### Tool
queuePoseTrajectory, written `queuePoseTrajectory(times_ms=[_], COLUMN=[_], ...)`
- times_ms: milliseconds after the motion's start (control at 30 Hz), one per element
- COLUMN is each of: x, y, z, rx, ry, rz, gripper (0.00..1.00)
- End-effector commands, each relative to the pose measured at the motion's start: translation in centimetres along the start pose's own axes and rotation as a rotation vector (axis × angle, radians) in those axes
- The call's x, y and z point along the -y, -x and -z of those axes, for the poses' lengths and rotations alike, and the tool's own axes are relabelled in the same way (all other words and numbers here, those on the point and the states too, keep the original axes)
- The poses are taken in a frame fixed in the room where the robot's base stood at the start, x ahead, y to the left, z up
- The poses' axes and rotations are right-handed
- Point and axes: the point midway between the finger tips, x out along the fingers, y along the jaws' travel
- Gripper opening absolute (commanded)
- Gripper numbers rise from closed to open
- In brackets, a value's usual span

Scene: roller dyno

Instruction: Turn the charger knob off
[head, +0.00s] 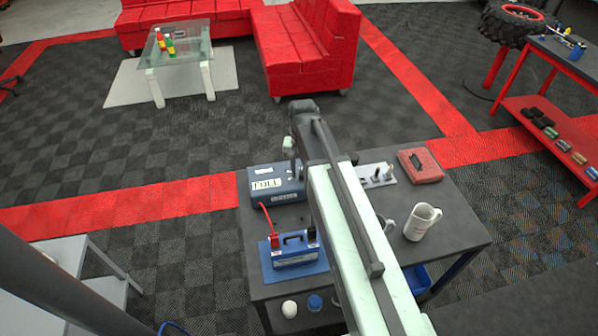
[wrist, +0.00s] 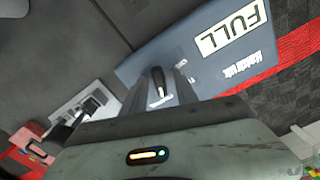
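The charger (head: 262,197) is a blue-grey box at the back left of the dark workbench, with a display reading "FULL". In the wrist view the charger (wrist: 190,50) lies just past my gripper (wrist: 160,88). The knob (wrist: 158,77), dark with a light pointer mark at its base, shows between my two fingers. The fingers stand apart on either side of it, with visible gaps, so my gripper is open. In the head view my gripper (head: 289,155) hangs over the charger's right part, and my arm hides the knob there.
A blue battery (head: 295,258) with red and black clamps stands on a blue mat in front. Red sofas (head: 290,50) and a glass table (head: 180,45) are farther back.

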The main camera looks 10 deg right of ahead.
Motion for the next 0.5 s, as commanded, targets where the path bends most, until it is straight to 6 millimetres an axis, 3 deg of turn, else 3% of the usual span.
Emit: queuePoseTrajectory(times_ms=[167,267,300,500], x=[-0.03,-0.04,-0.04,0.12], y=[0.16,0.17,0.17,0.16], z=[0.01,0.02,0.02,-0.04], rx=[0.000,0.000,0.000,0.000], ry=[0.000,-0.001,-0.001,0.002], rz=[0.000,0.000,0.000,0.002], gripper=[0.33,0.05,0.00,0.00])
